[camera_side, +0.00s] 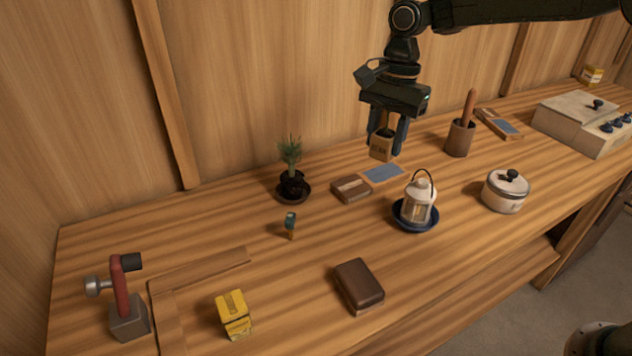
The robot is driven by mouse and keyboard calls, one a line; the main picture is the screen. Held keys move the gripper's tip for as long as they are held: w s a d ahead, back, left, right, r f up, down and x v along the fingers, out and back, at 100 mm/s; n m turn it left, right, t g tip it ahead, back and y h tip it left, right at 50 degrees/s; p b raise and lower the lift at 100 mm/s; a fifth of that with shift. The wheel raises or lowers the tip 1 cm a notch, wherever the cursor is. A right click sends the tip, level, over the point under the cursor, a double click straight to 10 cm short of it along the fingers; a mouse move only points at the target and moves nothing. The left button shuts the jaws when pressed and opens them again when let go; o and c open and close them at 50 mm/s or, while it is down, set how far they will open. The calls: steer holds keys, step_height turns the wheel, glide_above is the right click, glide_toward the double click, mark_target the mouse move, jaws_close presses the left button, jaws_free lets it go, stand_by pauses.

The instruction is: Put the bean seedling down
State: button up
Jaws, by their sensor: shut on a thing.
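My gripper (386,146) points down near the back of the bench, its dark fingers shut on a small tan block-shaped thing with dark print (381,149). The print is too small to read, and the top of this thing is hidden by the gripper. No leaves show on it, so I cannot tell whether it is the bean seedling. I cannot tell whether its bottom touches the bench. A spiky green plant (290,152) stands upright in a dark pot on a dark saucer to the left, apart from my gripper.
A blue card (384,173) and brown box (351,189) lie just in front. A lantern (418,201) on a blue dish, a lidded pot (505,192) and a brown cup with a wooden handle (459,138) stand nearby. The wooden bench (220,220) is clear at back left.

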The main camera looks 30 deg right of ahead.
steer(key=s+d+f+n+g+h, duration=0.1)
steer(key=d+f+n, duration=0.3)
steer(key=d+n, duration=0.6)
steer(key=shift+s+d, duration=0.35)
steer(key=shift+s, duration=0.05)
steer(key=shift+d+f, duration=0.1)
steer(key=shift+f, duration=0.05)
steer(key=d+f+n, duration=0.1)
steer(key=d+f, duration=0.1)
steer(key=s+d+f+n, duration=0.1)
steer(key=d+f, duration=0.1)
steer(key=f, duration=0.1)
steer(key=s+d+f+n, duration=0.1)
steer(key=d+f, duration=0.1)
steer(key=f, duration=0.1)
steer(key=shift+d+f+h, duration=0.2)
steer(key=shift+d+h, duration=0.1)
steer(key=shift+d, duration=0.1)
stand_by(0.7)
